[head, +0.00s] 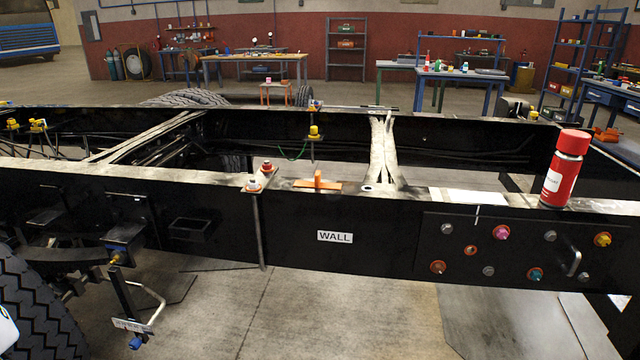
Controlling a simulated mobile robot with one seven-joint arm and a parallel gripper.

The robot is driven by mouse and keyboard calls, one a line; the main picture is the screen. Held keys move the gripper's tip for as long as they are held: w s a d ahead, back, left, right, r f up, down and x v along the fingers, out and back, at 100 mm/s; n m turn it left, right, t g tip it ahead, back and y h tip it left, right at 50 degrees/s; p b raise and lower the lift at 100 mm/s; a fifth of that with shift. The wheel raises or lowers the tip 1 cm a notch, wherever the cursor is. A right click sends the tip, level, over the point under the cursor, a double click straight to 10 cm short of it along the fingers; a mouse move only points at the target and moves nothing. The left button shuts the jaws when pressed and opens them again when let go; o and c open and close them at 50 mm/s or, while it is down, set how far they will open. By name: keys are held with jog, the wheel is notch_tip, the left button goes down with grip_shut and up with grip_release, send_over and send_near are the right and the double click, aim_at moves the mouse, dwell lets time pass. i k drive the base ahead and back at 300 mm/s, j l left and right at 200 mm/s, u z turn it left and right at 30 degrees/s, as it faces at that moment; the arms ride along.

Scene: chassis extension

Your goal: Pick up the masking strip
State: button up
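A flat white strip (468,196), which looks like the masking strip, lies along the top of the near black chassis rail (380,240), right of centre. A narrow pale piece hangs down the rail's front face just below it; I cannot tell whether the two are joined. The strip is left of a red spray can and apart from it. My gripper is not in view.
The red can (567,168) stands upright on the rail. An orange bracket (318,182) and red-and-white fittings (260,177) sit further left. Below the strip, a panel (525,250) carries coloured knobs and a handle.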

aim_at(316, 184)
jog(key=i+l+u, duration=0.15)
jog(key=u, duration=0.65)
jog(key=i+l+u, duration=0.2)
jog(key=l+u, duration=0.15)
jog(key=l, duration=0.25)
jog(key=l+u, duration=0.2)
jog(key=i+l, duration=0.05)
jog(key=l, duration=0.05)
